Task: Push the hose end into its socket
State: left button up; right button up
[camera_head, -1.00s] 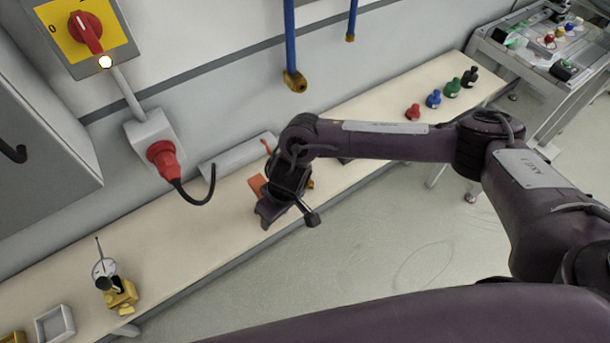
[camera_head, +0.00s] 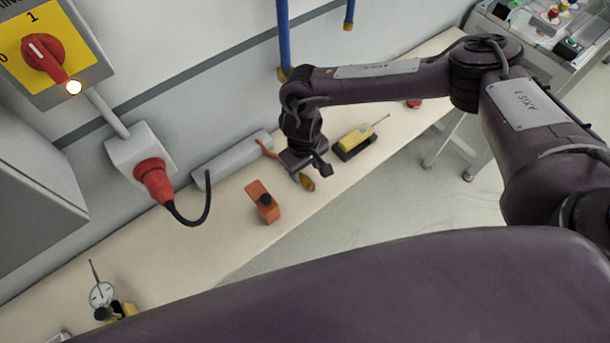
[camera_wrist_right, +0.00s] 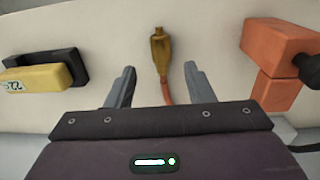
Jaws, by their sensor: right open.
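The hose end, a brass-coloured fitting (camera_wrist_right: 160,48) on an orange hose (camera_wrist_right: 166,90), lies on the bench. In the wrist view it lies ahead of and between my right gripper's open fingers (camera_wrist_right: 158,82), with space on both sides. In the head view the fitting (camera_head: 307,183) shows just beside my right gripper (camera_head: 312,172), which hides part of the hose. An orange block (camera_head: 263,202) with a black round part stands to the left; it also shows in the wrist view (camera_wrist_right: 276,50). I cannot tell for sure which part is the socket. My left gripper is not in view.
A yellow meter (camera_head: 357,138) in a black holder lies right of my right gripper. A grey trunking (camera_head: 232,160) runs along the wall. A red plug (camera_head: 154,180) with a black cable hangs at the left. A dial gauge (camera_head: 102,294) stands at the bench's near left.

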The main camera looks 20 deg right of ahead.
aim_at(306, 179)
jog(key=f, duration=0.1)
jog(key=f+p, duration=0.1)
jog(key=f, duration=0.1)
jog(key=shift+s+f, duration=0.2)
jog(key=shift+f, duration=0.1)
jog(key=shift+w+f, duration=0.15)
jog(key=shift+f, duration=0.65)
jog(key=shift+c, duration=1.8)
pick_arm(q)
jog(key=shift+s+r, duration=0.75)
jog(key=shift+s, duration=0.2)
pick_arm(e)
grip_shut()
